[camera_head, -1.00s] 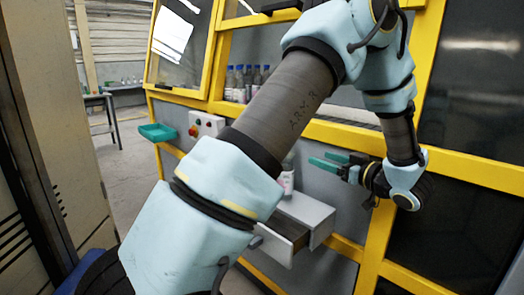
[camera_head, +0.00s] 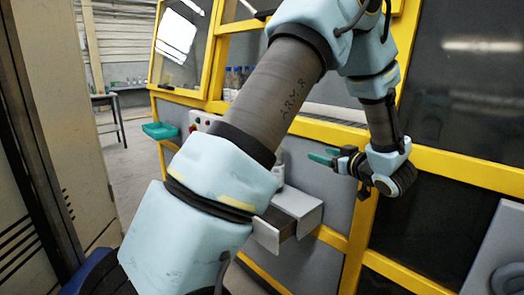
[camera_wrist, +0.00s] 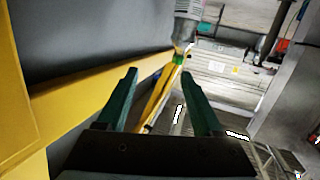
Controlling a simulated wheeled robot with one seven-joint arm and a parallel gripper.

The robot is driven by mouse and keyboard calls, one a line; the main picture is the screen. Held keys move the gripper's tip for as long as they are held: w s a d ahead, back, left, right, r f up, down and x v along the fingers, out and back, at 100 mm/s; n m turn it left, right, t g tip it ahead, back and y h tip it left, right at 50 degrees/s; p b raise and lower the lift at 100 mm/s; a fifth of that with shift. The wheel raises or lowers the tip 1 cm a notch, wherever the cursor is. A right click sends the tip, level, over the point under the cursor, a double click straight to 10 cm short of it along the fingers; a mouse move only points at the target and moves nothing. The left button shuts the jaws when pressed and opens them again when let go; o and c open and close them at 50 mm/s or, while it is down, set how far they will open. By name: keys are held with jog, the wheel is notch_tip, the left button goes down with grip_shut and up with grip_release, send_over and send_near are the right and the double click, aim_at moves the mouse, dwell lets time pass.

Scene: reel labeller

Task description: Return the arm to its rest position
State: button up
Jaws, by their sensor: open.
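My arm spans the head view from the lower left up and over to the right. My gripper (camera_head: 322,158), with green fingers, is at its end, beside the yellow frame of the machine and above a grey open drawer or tray (camera_head: 297,209). In the wrist view the two green fingers (camera_wrist: 161,100) stand apart with nothing between them. A bottle with a green cap (camera_wrist: 187,25) shows beyond the fingertips, clear of them. In the head view my arm hides most of this bottle.
The yellow-framed machine (camera_head: 440,160) with dark panels stands close to my gripper. Several blue-capped bottles (camera_head: 237,78) stand behind its window opening. A teal tray (camera_head: 160,131) and a control box with buttons (camera_head: 200,122) are on its left. Open floor (camera_head: 130,165) lies at left.

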jog(key=w+a+r+m+g+h+p, duration=0.2)
jog(key=w+a+m+g+h+p, duration=0.1)
jog(key=a+m+h, duration=0.4)
jog(key=s+a+f+g+p, duration=0.2)
jog(key=s+a+g, duration=0.8)
jog(key=s+a, duration=0.7)
jog(key=s+f, duration=0.1)
jog(key=s, duration=0.3)
jog(key=shift+s+a+f, duration=0.25)
jog(key=shift+a+f, duration=0.05)
